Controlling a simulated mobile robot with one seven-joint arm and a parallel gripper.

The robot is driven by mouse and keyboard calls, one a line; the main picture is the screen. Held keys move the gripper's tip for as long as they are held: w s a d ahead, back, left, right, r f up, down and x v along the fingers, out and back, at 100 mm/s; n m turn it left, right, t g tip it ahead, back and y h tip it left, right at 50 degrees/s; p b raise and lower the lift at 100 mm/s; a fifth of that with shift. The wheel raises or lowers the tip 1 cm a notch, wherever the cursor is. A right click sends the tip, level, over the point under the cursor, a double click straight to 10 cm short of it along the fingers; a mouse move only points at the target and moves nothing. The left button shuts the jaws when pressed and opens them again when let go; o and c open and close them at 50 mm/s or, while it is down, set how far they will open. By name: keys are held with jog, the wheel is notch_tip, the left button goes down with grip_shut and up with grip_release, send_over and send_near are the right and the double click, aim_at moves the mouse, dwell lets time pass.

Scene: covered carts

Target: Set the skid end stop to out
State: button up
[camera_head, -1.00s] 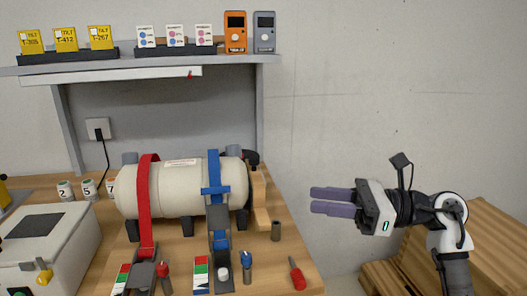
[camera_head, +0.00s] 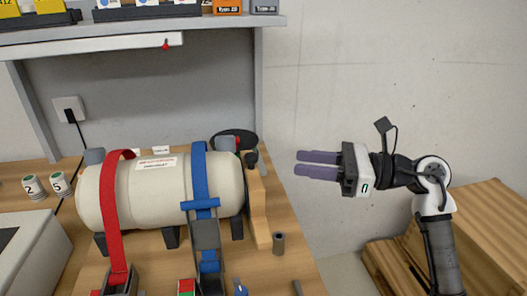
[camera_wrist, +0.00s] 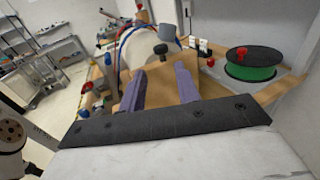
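A cream cylindrical tank (camera_head: 150,190) lies on a skid on the wooden bench, held by a red strap (camera_head: 112,215) and a blue strap (camera_head: 200,175). An upright wooden board (camera_head: 257,208), which looks like the skid end stop, stands at the tank's right end. A black knob (camera_head: 250,160) is by its far top edge; it also shows in the wrist view (camera_wrist: 161,49). My gripper (camera_head: 300,163) is in the air right of the board, apart from it, fingers pointing left. In the wrist view my gripper (camera_wrist: 158,78) has its purple fingers spread and empty.
A green spool (camera_wrist: 253,64) lies beyond the board, to the right in the wrist view. A dark grey cup (camera_head: 278,243) stands on the bench right of the board. A grey shelf (camera_head: 150,40) overhangs the back. Open air lies right of the bench.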

aim_at(255, 199)
jog(key=w+a+p, duration=0.1)
jog(key=a+p, duration=0.1)
jog(key=a, duration=0.6)
jog(key=shift+w+a, duration=0.4)
grip_shut()
